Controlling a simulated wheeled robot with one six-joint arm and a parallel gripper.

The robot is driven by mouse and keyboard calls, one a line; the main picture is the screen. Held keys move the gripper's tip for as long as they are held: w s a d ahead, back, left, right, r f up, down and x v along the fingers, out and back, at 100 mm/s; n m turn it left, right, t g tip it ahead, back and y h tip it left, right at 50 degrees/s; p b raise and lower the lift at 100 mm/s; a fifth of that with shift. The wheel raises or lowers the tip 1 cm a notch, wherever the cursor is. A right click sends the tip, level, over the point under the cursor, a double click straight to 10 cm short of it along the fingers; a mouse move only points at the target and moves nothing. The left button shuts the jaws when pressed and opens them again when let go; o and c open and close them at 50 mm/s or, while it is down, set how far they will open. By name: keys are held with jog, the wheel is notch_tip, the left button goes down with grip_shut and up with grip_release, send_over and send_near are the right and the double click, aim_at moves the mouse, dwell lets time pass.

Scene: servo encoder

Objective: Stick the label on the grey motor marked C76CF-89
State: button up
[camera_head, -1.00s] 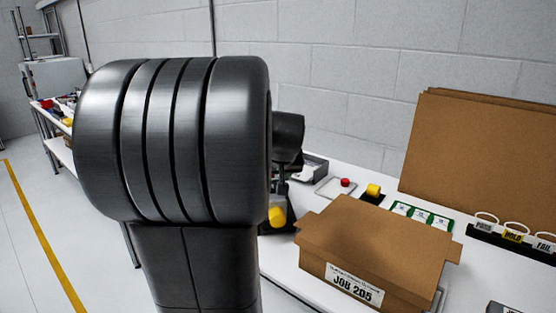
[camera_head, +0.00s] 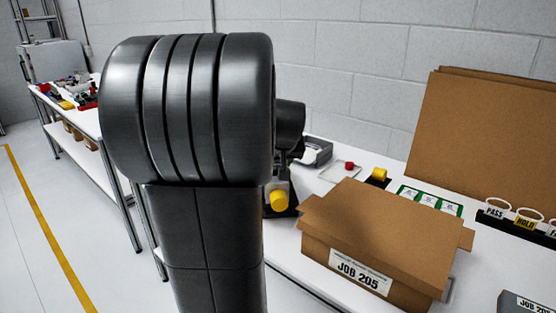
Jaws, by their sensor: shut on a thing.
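My arm fills the left and middle of the head view, and my gripper is hidden behind it. What the gripper holds cannot be seen. No grey motor marked C76CF-89 can be made out. A green-edged card (camera_head: 430,201) with several white patches, perhaps labels, lies on the white bench (camera_head: 283,250) behind the carton. Its print is too small to read.
Another yellow part (camera_head: 279,200) shows beside my arm. Brown boards (camera_head: 490,135) lean at the wall.

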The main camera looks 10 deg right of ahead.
jog(key=shift+w+f+b, duration=0.25)
jog(key=shift+f+b, duration=0.2)
jog(key=shift+f, duration=0.3)
jog(key=shift+w+f+b, duration=0.25)
jog(key=shift+f+b, duration=0.15)
jog(key=shift+f, duration=0.3)
jog(key=shift+w+f+b, duration=0.25)
jog(key=shift+f+b, duration=0.2)
jog(key=shift+f, duration=0.3)
jog(key=o, duration=1)
jog(key=shift+p+v, duration=1.15)
jog(key=shift+v, duration=1.35)
jog(key=r+p, duration=0.1)
jog(key=r, duration=0.1)
jog(key=s+r+p, duration=0.1)
jog(key=r+p, duration=0.1)
jog(key=r, duration=0.1)
jog(key=s+r+p, duration=0.1)
jog(key=r+p, duration=0.1)
jog(key=shift+r, duration=0.2)
